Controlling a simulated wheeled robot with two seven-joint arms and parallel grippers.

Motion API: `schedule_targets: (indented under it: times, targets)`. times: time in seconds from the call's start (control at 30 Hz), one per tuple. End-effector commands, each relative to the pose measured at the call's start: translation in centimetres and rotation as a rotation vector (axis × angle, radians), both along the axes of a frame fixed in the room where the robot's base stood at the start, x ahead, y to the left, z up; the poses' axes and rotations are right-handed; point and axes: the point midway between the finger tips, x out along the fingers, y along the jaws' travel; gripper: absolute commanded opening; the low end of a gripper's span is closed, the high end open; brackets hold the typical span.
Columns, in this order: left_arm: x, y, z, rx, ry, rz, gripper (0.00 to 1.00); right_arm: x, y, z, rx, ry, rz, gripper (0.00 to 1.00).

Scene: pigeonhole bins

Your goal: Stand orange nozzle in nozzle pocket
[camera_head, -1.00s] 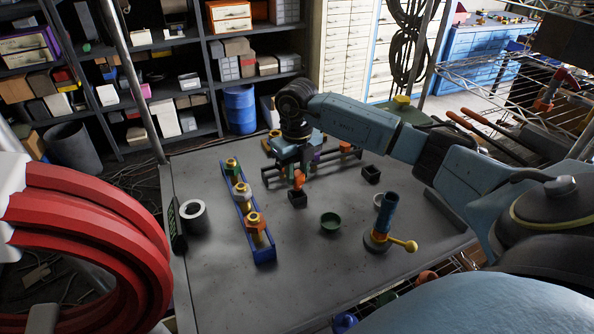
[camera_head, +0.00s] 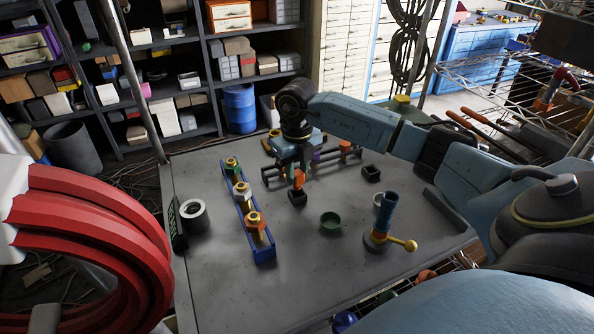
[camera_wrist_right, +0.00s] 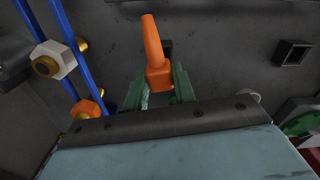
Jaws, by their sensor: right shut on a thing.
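The orange nozzle (camera_head: 299,180) is held in my right gripper (camera_head: 296,164), below the wrist. In the right wrist view the nozzle (camera_wrist_right: 153,45) sticks out tapered between the green fingers (camera_wrist_right: 158,88), which are shut on its thicker end. A small black square pocket (camera_head: 297,199) stands on the table just below the nozzle; in the wrist view this pocket (camera_wrist_right: 167,46) is partly hidden behind the nozzle. I cannot tell whether the nozzle touches it. A second black square pocket (camera_head: 371,174) stands to the right, also in the wrist view (camera_wrist_right: 292,52). My left gripper is not in view.
A blue rack (camera_head: 264,256) with several nut-topped posts stands left of the pocket. A grey ring (camera_head: 194,216) lies far left. The front table is clear.

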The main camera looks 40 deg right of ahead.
Motion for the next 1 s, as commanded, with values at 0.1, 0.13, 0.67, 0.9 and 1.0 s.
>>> schedule_targets:
  times: [0.1, 0.13, 0.67, 0.9, 1.0]
  targets:
    - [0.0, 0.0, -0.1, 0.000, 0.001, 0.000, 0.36, 0.0, 0.0, -0.2, 0.000, 0.000, 0.000, 0.00]
    - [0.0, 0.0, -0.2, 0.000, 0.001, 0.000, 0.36, 0.0, 0.0, -0.3, 0.000, 0.000, 0.000, 0.00]
    - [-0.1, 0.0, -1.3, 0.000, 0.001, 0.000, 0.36, 0.0, 0.0, -1.9, 0.000, 0.001, 0.000, 0.00]
    - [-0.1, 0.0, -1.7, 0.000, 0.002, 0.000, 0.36, 0.0, 0.0, -2.6, 0.000, 0.001, 0.000, 0.00]
    - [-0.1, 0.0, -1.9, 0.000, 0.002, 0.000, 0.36, 0.0, 0.0, -2.9, 0.000, 0.001, 0.000, 0.00]
